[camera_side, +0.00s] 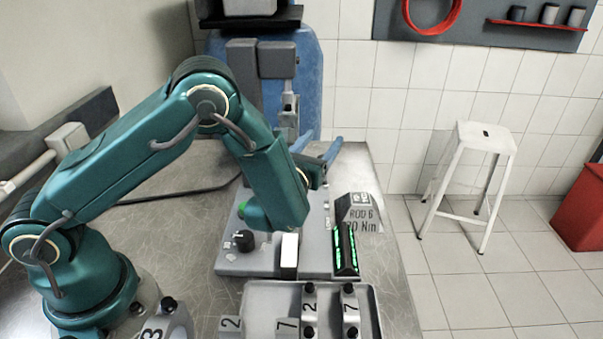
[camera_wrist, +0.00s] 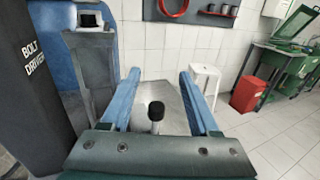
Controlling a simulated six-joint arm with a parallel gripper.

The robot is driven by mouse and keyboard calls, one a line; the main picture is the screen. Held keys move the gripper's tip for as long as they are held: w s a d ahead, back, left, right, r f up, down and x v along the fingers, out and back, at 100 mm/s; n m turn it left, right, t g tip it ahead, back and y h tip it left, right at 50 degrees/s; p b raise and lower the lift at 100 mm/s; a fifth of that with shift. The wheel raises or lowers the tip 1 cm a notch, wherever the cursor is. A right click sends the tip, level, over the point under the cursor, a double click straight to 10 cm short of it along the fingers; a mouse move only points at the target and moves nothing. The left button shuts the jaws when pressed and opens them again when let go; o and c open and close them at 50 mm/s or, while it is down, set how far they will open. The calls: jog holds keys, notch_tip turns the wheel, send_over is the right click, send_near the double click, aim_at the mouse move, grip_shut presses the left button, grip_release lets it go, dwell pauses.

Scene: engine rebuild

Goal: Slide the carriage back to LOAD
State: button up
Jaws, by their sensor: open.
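My gripper (camera_wrist: 163,76) is open, with its two blue fingers spread wide; in the side view its fingers (camera_side: 316,144) show behind the control panel, in front of the blue machine. In the wrist view a black round knob on a short grey post (camera_wrist: 156,112) stands between the fingers, with gaps to both sides. I cannot tell whether the knob belongs to the carriage.
The blue machine (camera_side: 314,88) stands behind my gripper; a dark BOLT DRIVER box (camera_wrist: 35,85) is at left in the wrist view. Bench right of the fingers looks clear.

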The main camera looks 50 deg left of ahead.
notch_tip(320, 180, down, 5)
jog(key=shift+f, duration=0.1)
jog(key=x, duration=0.3)
jog(key=shift+w+a+f, duration=0.1)
jog(key=shift+a+f, duration=0.05)
jog(key=shift+x, duration=0.85)
grip_shut()
dwell(0.7)
